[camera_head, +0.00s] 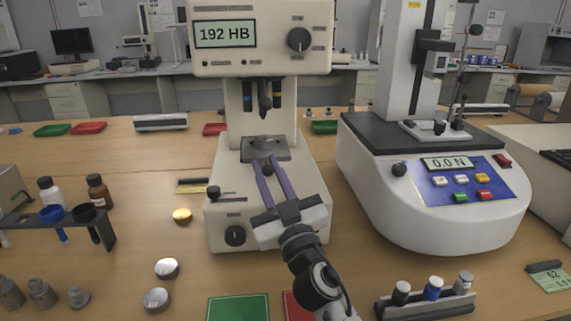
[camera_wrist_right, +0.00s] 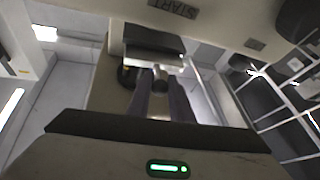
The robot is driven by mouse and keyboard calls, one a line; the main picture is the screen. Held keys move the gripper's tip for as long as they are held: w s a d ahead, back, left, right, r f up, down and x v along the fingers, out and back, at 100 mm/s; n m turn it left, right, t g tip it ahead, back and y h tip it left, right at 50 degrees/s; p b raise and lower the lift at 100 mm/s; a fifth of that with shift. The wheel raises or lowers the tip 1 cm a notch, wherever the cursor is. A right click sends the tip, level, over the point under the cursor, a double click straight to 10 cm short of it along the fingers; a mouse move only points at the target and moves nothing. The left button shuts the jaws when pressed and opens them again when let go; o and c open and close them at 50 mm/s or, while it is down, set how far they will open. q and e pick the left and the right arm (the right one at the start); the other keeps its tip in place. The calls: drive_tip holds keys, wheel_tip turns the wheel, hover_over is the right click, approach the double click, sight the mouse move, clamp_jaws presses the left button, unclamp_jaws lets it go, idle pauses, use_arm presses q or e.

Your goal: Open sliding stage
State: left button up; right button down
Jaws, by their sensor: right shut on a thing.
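The hardness tester (camera_head: 262,45) stands at the centre, its display reading 192 HB. Its sliding stage (camera_head: 265,144) is a dark grey plate below the indenter turret. My right gripper (camera_head: 268,161) reaches up to the stage's front edge, its two purple-grey fingers close together. In the right wrist view the fingertips (camera_wrist_right: 160,80) are shut on a small round stage knob (camera_wrist_right: 160,71) in front of the stage (camera_wrist_right: 153,42). In the head view the fingers mostly hide the knob. My left gripper is not in view.
A force tester (camera_head: 430,190) reading 0.0 N stands close on the right. A vial rack (camera_head: 425,305) lies at the front right and a bottle rack (camera_head: 60,218) at the left. Small metal discs (camera_head: 167,268) lie left of my arm.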

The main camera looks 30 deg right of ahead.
drive_tip(key=s, duration=0.1)
drive_tip(key=s+a, duration=0.1)
drive_tip(key=s, duration=0.1)
drive_tip(key=shift+a+f, duration=0.15)
drive_tip(key=shift+a, duration=0.15)
drive_tip(key=shift+s+a, duration=0.25)
drive_tip(key=shift+s, duration=0.15)
drive_tip(key=c, duration=1.6)
unclamp_jaws()
